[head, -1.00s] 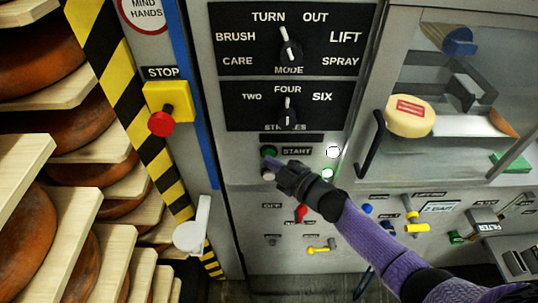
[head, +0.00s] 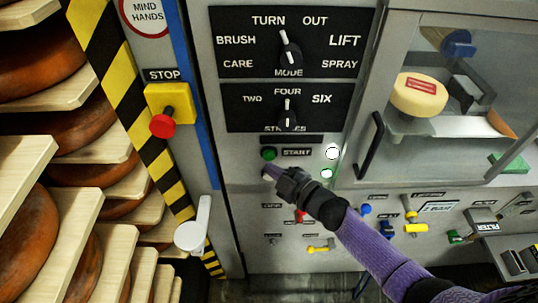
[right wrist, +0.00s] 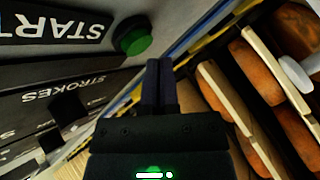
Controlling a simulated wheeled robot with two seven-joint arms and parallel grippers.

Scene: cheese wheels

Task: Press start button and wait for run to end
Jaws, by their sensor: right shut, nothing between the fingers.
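The green start button (head: 269,153) is on the grey panel, left of its START label (head: 297,152). My right gripper (head: 269,172) is shut and empty, with its tips just below the button in the head view. In the right wrist view the button (right wrist: 133,36) lies up and left of the shut fingers (right wrist: 160,66), and a gap shows between them. Two lamps, an upper white one (head: 333,153) and a lower pale green one (head: 327,174), are right of the label. Behind the window a yellow cheese wheel (head: 420,95) is close to a blue-backed brush (head: 457,43). My left gripper is out of view.
A red stop button (head: 162,125) on a yellow box (head: 168,101) is on the left. The mode knob (head: 289,55) and strokes knob (head: 287,119) sit above the start button. Shelves of cheese wheels (head: 22,235) fill the left. Valves and levers (head: 415,228) line the lower right.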

